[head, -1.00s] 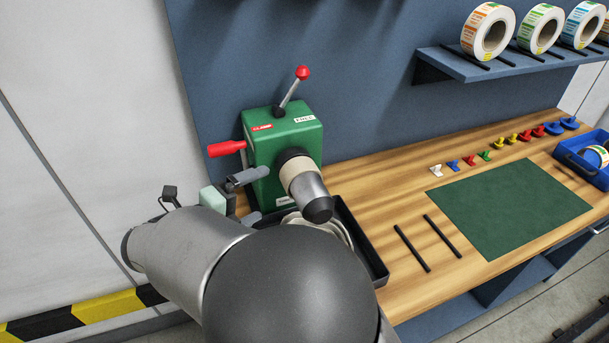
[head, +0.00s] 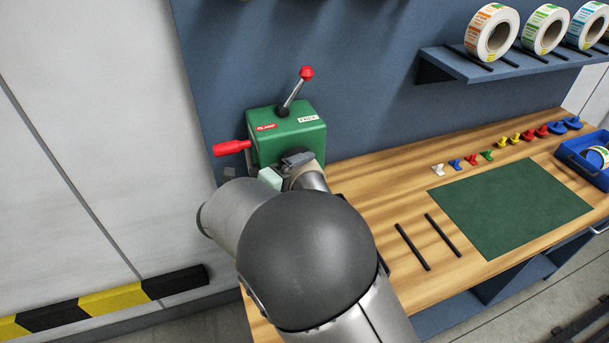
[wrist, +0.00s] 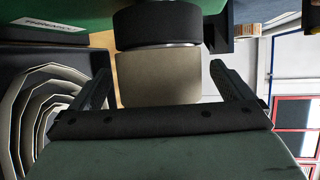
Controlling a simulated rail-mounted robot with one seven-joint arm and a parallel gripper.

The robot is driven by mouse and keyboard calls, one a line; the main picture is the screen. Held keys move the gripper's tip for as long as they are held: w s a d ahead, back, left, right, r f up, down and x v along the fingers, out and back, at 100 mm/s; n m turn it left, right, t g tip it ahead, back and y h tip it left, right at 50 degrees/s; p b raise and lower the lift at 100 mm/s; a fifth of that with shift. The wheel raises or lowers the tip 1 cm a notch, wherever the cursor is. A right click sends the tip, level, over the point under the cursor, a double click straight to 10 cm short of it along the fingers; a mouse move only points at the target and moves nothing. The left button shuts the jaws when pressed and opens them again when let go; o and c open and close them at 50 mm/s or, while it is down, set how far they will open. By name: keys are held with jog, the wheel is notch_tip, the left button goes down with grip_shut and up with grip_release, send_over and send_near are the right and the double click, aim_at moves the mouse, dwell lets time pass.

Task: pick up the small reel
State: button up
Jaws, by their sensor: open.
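A beige cylinder (head: 306,170), which looks like the small reel, sits on the front of the green machine (head: 288,138). In the wrist view this beige cylinder (wrist: 158,78) stands against a dark round hub (wrist: 157,24). My gripper (wrist: 160,72) is open, with one finger on each side of the cylinder. Gaps show between the fingers and its sides, and they do not look closed on it. In the head view my gripper (head: 292,164) is beside the cylinder, with one grey finger showing; my arm hides the rest.
A red-knobbed lever (head: 293,88) and a red handle (head: 231,148) stick out of the machine. A black tray (wrist: 48,62) with pale coiled rings lies beside the cylinder. Label rolls (head: 492,33) stand on the shelf. The green mat (head: 510,205) is bare.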

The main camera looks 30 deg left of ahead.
jog(key=c, duration=1.1)
